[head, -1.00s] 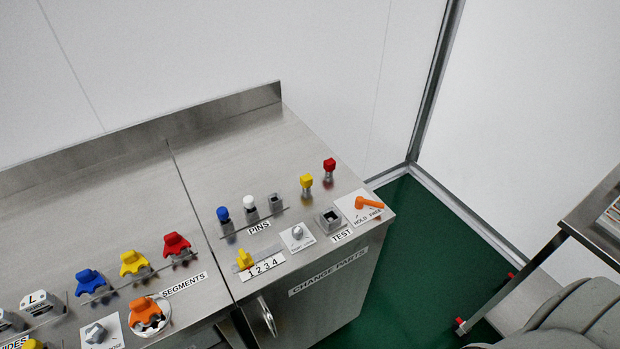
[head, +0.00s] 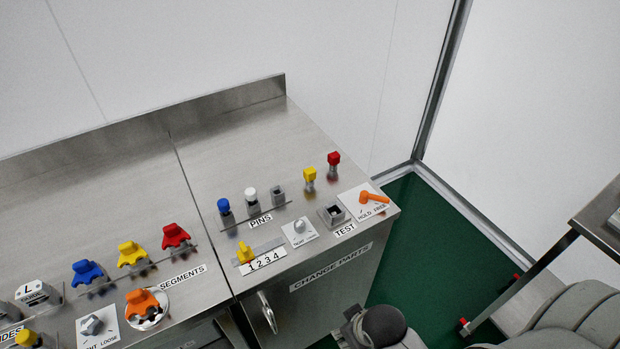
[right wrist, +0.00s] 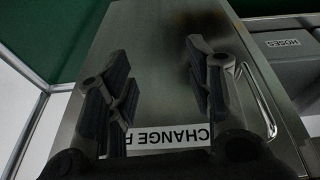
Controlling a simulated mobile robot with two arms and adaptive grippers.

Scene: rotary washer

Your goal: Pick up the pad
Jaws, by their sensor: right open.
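I cannot make out a thing that is clearly a pad in these views. A partly cut-off item (head: 615,220) lies on the metal table at the right edge of the head view; I cannot tell what it is. My right gripper (head: 360,325) is at the bottom of the head view, low in front of the cabinet. In the right wrist view the right gripper (right wrist: 158,62) has its two fingers spread and nothing between them, facing the cabinet front. My left gripper is out of view.
The steel counter (head: 240,140) carries coloured pins, segments, an orange hold/free lever (head: 373,197) and a yellow pointer (head: 245,253). The cabinet handle (head: 267,312) sticks out in front. A metal table (head: 590,215) stands at the right. Green floor (head: 415,240) lies between.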

